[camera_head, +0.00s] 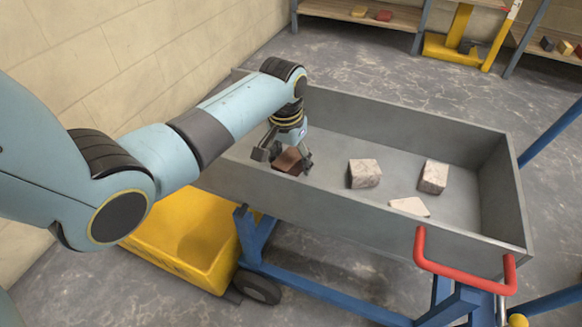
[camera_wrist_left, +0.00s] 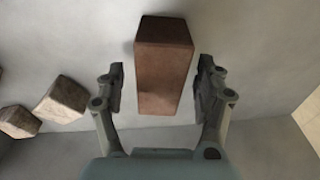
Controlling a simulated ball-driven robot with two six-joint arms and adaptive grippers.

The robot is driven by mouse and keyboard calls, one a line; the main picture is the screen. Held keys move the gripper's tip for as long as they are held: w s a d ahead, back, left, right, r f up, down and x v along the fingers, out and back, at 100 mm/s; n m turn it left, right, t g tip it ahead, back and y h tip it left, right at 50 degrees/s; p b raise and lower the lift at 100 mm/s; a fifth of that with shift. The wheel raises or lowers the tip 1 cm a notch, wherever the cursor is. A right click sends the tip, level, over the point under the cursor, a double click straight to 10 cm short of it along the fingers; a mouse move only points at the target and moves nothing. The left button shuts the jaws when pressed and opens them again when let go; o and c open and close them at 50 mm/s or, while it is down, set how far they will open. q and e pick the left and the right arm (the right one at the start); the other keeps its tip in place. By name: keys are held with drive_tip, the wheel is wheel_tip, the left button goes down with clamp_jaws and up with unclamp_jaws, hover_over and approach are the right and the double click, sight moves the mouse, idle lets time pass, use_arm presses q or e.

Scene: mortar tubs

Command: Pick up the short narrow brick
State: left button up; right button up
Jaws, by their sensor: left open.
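A small reddish-brown brick (camera_head: 289,161) lies in the left part of a grey metal tub (camera_head: 330,207). My left gripper (camera_head: 283,156) is in the tub, open, right at this brick. In the left wrist view the brick (camera_wrist_left: 164,70) sits between the two open fingers (camera_wrist_left: 160,88), with a gap on both sides. The gripper partly hides the brick in the head view. My right gripper is not in view.
Two pale blocks (camera_head: 364,173) (camera_head: 433,177) and a flat pale piece (camera_head: 409,206) lie to the right in the tub. Tub walls surround the gripper. A red handle (camera_head: 465,277) and a yellow bin (camera_head: 190,235) are in front.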

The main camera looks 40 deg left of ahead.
use_arm(q)
drive_tip(key=shift+f, duration=0.2)
idle(0.6)
drive_tip(key=shift+c, duration=0.2)
clamp_jaws()
